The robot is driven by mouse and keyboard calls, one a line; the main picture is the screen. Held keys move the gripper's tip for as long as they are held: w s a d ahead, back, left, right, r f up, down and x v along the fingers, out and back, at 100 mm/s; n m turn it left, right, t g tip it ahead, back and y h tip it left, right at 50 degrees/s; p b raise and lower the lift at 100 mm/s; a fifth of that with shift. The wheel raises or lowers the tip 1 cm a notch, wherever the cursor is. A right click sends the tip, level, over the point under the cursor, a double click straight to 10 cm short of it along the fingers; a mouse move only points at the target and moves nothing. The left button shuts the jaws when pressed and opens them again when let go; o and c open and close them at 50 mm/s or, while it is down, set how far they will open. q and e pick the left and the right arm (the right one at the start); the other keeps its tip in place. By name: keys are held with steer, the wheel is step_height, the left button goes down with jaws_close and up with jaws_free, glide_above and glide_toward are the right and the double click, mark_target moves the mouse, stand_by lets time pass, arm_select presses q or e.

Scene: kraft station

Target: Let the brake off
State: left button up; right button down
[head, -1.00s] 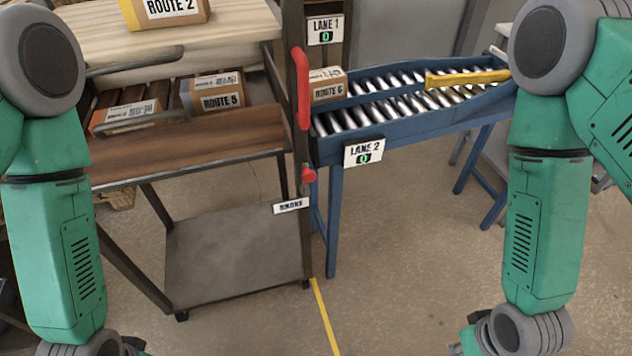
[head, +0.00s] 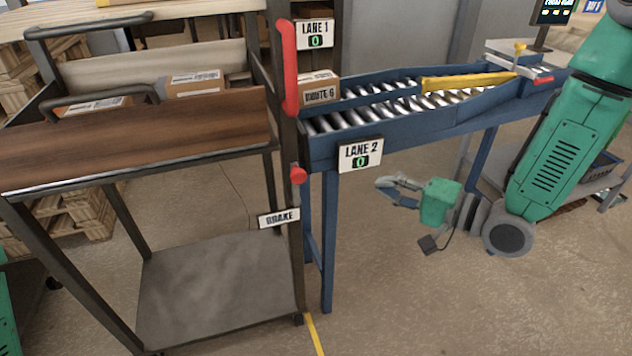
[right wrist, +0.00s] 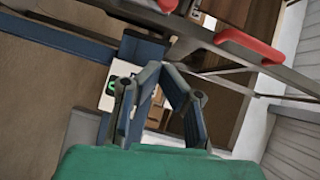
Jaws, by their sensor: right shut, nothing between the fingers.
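The cart (head: 150,190) stands at the left, with a dark upright post at its right end. A long red handle (head: 289,68) stands upright on this post. A small red knob (head: 298,175) sticks out lower down, above the white BRAKE sign (head: 279,218). My right gripper (head: 384,188) is shut and empty, in the air to the right of the knob and clear of it. In the right wrist view the gripper's fingers (right wrist: 152,68) meet at their tips, with the red handle (right wrist: 250,50) beyond them. My left gripper is out of view.
A blue roller conveyor (head: 400,130) stands right behind the post, with LANE 1 (head: 314,34) and LANE 2 (head: 360,154) signs. A ROUTE 6 box (head: 319,92) sits at its left end. The floor below my right gripper is clear.

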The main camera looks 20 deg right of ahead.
steer(key=a, duration=0.1)
steer(key=b, duration=0.2)
glide_toward(295, 185)
step_height(295, 185, up, 4)
steer(key=w+d, duration=0.3)
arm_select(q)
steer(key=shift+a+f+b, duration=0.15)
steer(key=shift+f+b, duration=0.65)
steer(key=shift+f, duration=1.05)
arm_select(e)
steer(key=shift+w+a+f, duration=0.1)
steer(key=shift+w+a, duration=0.1)
steer(key=shift+a, duration=0.95)
steer(key=shift+w+a+f, duration=0.1)
steer(key=shift+w+a, duration=0.1)
steer(key=shift+a, duration=0.95)
